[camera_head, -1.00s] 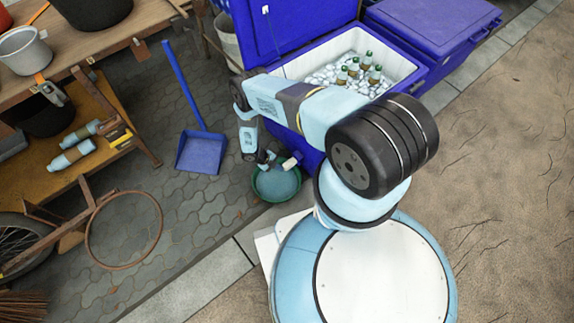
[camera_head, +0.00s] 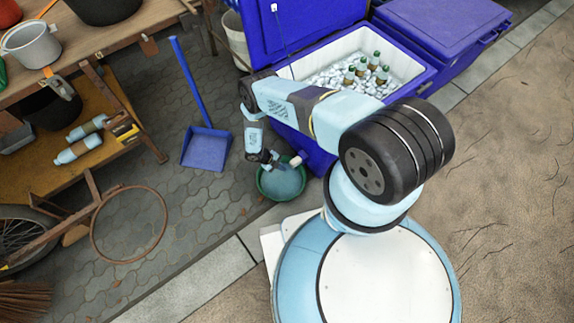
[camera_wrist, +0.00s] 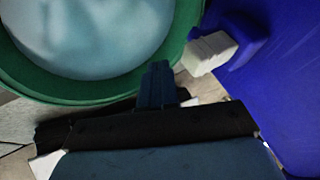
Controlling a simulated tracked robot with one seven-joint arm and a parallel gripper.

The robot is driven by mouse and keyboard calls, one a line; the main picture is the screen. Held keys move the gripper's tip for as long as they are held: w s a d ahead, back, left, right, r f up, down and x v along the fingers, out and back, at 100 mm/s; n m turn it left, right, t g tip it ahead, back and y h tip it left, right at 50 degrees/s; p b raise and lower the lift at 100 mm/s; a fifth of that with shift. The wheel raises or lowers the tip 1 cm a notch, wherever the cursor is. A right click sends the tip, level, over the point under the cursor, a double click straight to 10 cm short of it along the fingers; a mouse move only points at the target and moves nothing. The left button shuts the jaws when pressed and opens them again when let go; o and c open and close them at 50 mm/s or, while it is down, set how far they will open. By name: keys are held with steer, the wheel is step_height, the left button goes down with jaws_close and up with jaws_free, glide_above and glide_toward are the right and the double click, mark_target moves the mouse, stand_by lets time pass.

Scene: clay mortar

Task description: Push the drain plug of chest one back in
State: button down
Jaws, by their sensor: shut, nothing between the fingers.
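The open blue chest (camera_head: 315,148) holds ice and several green-capped bottles. A white drain plug (camera_head: 296,161) sticks out low on its side wall, above the rim of a green basin (camera_head: 262,190) of water. In the wrist view the white plug (camera_wrist: 208,53) shows as a pale block in a blue fitting on the chest wall (camera_wrist: 275,75). My gripper (camera_head: 279,167) is shut and empty, beside the plug over the basin's edge. In the wrist view its fingertips (camera_wrist: 159,72) lie left of and a little below the plug, apart from it in the picture. The plug's inner end is hidden.
The green basin (camera_wrist: 95,98) lies close under my gripper. A blue dustpan (camera_head: 206,149) lies on the paving to the left. A second, closed chest (camera_head: 440,25) stands at the right. A wooden bench (camera_head: 110,40) and a rusty hoop (camera_head: 128,224) are at the left.

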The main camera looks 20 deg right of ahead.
steer(key=v, duration=1)
steer(key=shift+s+a, duration=0.15)
steer(key=shift+a, duration=0.3)
